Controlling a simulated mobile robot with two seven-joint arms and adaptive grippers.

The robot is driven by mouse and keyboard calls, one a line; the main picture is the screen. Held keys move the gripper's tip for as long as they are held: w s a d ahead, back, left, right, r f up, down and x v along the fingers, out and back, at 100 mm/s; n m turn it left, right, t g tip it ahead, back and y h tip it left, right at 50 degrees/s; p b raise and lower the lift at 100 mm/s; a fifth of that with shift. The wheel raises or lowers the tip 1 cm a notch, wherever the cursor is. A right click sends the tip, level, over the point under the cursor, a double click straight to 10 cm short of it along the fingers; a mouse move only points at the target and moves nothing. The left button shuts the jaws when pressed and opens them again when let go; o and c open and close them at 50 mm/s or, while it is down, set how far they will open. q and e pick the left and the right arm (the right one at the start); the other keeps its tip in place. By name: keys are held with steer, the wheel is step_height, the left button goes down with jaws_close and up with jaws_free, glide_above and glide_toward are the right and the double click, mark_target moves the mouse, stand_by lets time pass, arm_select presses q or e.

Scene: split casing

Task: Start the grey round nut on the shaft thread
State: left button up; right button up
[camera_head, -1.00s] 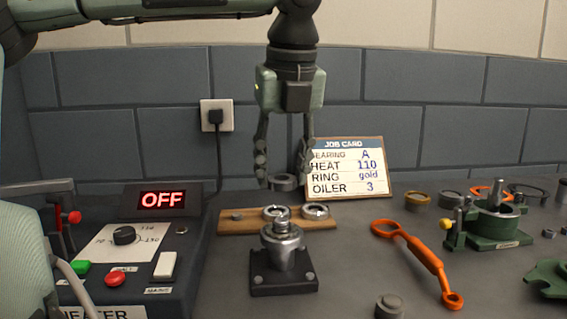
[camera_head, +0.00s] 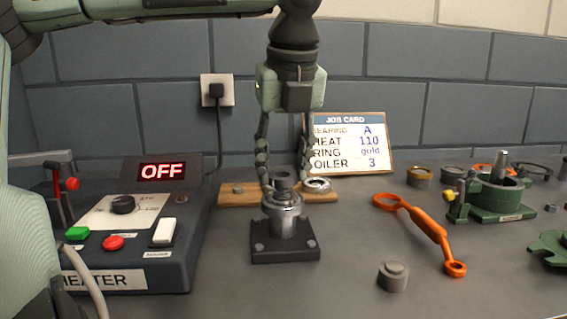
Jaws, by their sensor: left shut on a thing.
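My left gripper (camera_head: 284,183) comes down from above with its fingers on both sides of the grey round nut (camera_head: 283,179), shut on it. The nut is at the top end of the silver shaft (camera_head: 284,203), roughly in line with it. I cannot tell whether the thread has caught. The shaft stands upright in a black square base (camera_head: 285,252) on the bench. My right gripper is not in view.
A wooden board (camera_head: 232,198) with a silver ring (camera_head: 318,184) lies behind the shaft. The heater box (camera_head: 135,245), reading OFF, is on the left. An orange wrench (camera_head: 425,228), a grey stepped cap (camera_head: 393,276) and a green fixture (camera_head: 495,197) are on the right.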

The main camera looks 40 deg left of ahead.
arm_select(q)
steer(key=shift+f+b, duration=0.5)
steer(key=shift+b, duration=0.05)
stand_by(0.6)
